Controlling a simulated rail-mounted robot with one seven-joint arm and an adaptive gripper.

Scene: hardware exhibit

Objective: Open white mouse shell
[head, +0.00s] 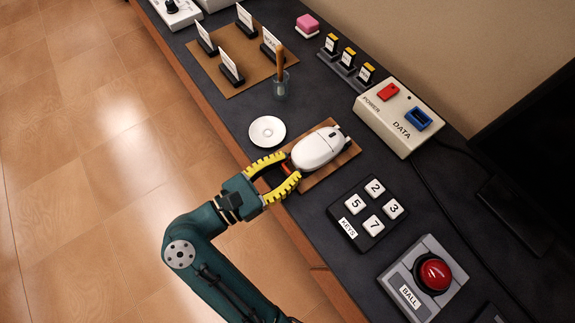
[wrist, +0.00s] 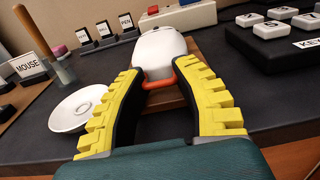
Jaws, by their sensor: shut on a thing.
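The white mouse shell (head: 318,148) sits on a brown board (head: 340,157) near the table's front edge. It also shows in the wrist view (wrist: 160,50), straight ahead between my fingertips. An orange-red pull loop (wrist: 158,83) sticks out at its near end. My gripper (head: 290,167), with yellow ridged fingers, reaches in from the front edge. In the wrist view its fingertips (wrist: 158,79) are at the two sides of the loop, shut on it, with the fingers bowed apart behind. I cannot tell whether the shell's near end is raised. The inside of the mouse is hidden.
A white saucer (head: 267,131) lies close to my gripper's left. A number keypad (head: 367,213) stands to the right, with a red ball on a grey base (head: 432,275) beyond. A power and data box (head: 398,117) is behind. A cup with a wooden-handled tool (head: 280,84) stands further left.

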